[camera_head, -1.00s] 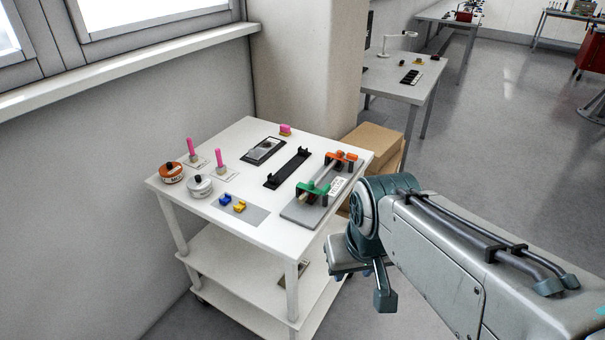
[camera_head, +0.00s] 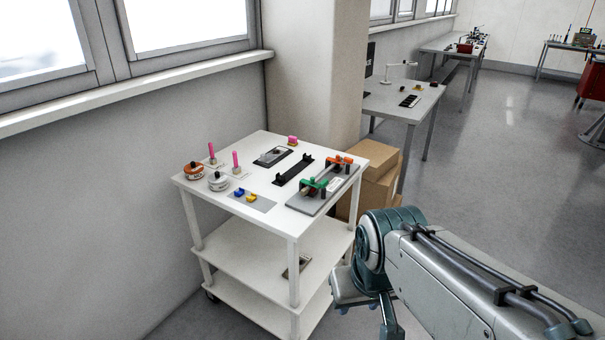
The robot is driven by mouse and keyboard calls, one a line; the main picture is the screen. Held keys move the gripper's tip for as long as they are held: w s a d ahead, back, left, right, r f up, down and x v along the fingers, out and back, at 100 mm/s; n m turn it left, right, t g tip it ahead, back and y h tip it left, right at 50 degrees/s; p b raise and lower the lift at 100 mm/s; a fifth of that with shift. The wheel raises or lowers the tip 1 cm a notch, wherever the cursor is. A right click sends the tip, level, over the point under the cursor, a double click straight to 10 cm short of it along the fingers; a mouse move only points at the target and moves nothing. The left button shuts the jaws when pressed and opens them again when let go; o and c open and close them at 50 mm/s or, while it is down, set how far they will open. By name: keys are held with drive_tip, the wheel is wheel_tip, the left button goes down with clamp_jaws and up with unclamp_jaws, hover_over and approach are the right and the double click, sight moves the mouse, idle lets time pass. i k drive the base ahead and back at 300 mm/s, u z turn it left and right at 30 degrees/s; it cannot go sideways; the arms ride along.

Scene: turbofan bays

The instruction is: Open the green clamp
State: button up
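A light rod-like part lies between the two clamps. At this size I cannot tell whether the green clamp is open or closed. My arm reaches in from the lower right and stands to the right of the cart, apart from it. The fingers of my gripper do not show clearly enough to tell their state.
The white cart (camera_head: 247,252) also bears a black cradle (camera_head: 294,169), a dark tray (camera_head: 272,156), pink-handled tools (camera_head: 236,161), round tins (camera_head: 218,181) and blue and yellow pieces on a grey mat (camera_head: 262,205). Cardboard boxes (camera_head: 378,180) stand behind it. A wall is left; floor is open at right.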

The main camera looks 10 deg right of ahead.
sight(312, 183)
drive_tip(key=u, duration=0.15)
drive_tip(key=i, duration=1.05)
drive_tip(key=z, duration=0.3)
